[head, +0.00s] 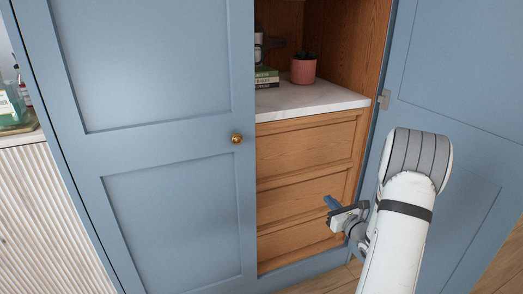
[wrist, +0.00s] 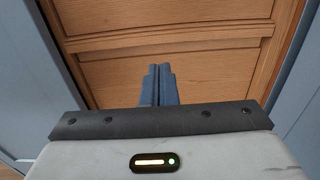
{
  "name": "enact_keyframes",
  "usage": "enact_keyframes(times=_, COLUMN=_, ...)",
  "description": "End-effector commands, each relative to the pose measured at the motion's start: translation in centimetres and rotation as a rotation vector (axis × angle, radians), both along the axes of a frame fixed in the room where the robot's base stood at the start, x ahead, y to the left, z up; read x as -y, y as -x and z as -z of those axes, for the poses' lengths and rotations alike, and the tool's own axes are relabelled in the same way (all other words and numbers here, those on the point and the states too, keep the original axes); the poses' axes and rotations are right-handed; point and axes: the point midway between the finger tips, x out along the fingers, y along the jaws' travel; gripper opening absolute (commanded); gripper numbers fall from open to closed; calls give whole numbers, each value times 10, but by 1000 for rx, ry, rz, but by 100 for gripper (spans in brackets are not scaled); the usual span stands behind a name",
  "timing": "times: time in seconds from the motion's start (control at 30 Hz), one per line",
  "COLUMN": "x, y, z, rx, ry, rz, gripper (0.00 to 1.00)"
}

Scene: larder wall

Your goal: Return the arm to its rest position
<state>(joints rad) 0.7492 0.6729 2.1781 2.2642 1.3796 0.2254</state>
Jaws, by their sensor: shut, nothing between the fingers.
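My gripper (head: 330,202) is in front of the wooden drawers at the lower right of the head view, with my white arm reaching in from the right. In the wrist view its two blue fingers (wrist: 158,72) are side by side, shut and empty. They point at the wooden drawer fronts (wrist: 190,45). In the head view the drawers (head: 308,150) are closed and stacked below a white marble counter (head: 310,98). I cannot tell whether the fingertips touch a drawer front.
A blue cabinet door (head: 165,70) with a brass knob (head: 236,138) covers the left. Another blue door (head: 460,75) stands open at the right, behind my arm. A pink pot (head: 303,70) and stacked books (head: 266,78) sit on the counter. Wooden floor (head: 335,277) shows below.

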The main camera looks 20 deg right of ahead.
Motion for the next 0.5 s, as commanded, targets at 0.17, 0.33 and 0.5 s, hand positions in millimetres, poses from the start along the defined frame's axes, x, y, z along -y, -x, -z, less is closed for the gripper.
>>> enact_keyframes(times=0.17, x=-25, y=-3, z=-26, rx=-4, ry=41, rz=-81, gripper=0)
enact_keyframes(times=0.33, x=-112, y=2, z=-98, rx=-25, ry=204, rz=-373, gripper=0)
enact_keyframes(times=0.5, x=-216, y=43, z=-172, rx=-45, ry=481, rz=-761, gripper=0)
